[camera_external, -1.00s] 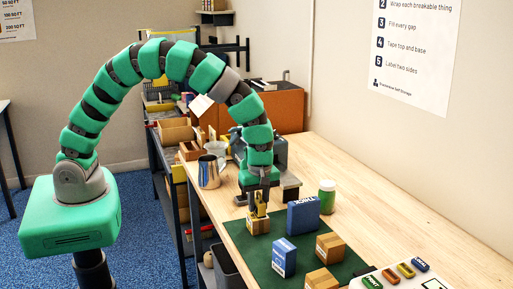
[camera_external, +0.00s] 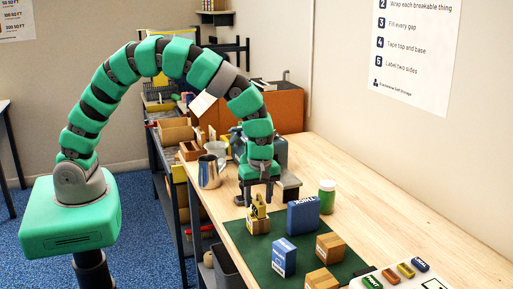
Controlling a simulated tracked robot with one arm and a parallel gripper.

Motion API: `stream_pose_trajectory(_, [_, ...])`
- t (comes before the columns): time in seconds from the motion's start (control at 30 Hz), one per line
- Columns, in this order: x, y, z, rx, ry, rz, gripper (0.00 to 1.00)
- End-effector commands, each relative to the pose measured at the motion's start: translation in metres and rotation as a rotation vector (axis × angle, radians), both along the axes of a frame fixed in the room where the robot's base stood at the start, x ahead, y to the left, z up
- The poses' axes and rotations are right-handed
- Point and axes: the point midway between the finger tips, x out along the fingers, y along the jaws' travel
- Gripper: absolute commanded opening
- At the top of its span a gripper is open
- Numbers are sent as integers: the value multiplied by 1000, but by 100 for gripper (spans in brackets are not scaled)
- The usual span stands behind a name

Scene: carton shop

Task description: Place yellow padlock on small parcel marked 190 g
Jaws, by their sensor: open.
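The yellow padlock (camera_external: 258,207) stands on top of a small brown parcel (camera_external: 257,225) at the back left of the green mat (camera_external: 250,251). My gripper (camera_external: 256,196) is open just above the padlock, with its fingers apart and empty. Two more small brown parcels, one at the mat's right (camera_external: 330,247) and one at its front (camera_external: 321,280), sit on the mat. The weight markings on the parcels are too small to read.
A blue box (camera_external: 303,215) and a blue-and-white box (camera_external: 284,257) stand close by on the mat. A green jar (camera_external: 327,197) is to the right, and a metal jug (camera_external: 208,172) is to the left.

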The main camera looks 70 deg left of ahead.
Motion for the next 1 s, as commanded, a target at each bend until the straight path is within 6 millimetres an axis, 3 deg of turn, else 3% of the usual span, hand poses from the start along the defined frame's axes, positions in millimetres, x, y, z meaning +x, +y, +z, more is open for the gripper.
stream_pose_trajectory(0.2, [2, -4, 45, -4, -8, 0, 50])
stream_pose_trajectory(0.43, [2, -6, 82, -3, -4, 1, 50])
stream_pose_trajectory(1.0, [5, -3, 107, -9, -21, -23, 50])
